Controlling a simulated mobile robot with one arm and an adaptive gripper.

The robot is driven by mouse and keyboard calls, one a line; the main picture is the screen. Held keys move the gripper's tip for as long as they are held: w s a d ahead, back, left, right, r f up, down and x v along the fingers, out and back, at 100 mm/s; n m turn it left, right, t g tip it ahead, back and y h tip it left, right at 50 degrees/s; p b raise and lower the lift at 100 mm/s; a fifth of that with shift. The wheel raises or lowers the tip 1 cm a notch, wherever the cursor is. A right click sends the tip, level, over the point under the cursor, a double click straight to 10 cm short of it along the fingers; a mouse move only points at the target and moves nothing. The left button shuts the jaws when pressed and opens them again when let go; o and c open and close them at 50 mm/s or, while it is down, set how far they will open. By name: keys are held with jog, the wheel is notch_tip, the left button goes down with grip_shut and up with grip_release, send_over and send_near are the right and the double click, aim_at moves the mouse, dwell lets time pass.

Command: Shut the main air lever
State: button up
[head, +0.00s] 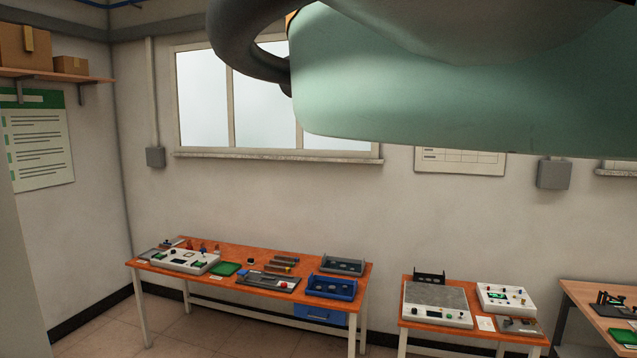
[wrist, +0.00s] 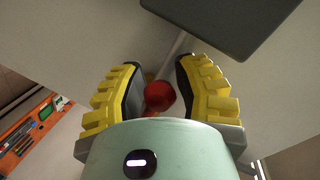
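In the wrist view, a round red knob (wrist: 160,96), likely the end of the main air lever, shows between the two fingers of my gripper (wrist: 160,75). The yellow fingers with dark pads stand apart on either side of it. The knob looks close to the left pad, but I cannot tell if it touches. A small yellowish part (wrist: 149,76) shows just behind the knob, and a thin grey pipe (wrist: 178,46) runs behind on the pale wall. The rest of the lever is hidden. The head view shows neither the lever nor my gripper.
A dark grey panel or box (wrist: 235,22) sits above right of my fingers in the wrist view. In the head view, an orange workbench (head: 233,260) with devices and trays stands by the window wall, with another orange table (head: 470,325) to its right. Bare floor lies in front.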

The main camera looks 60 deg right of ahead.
grip_shut()
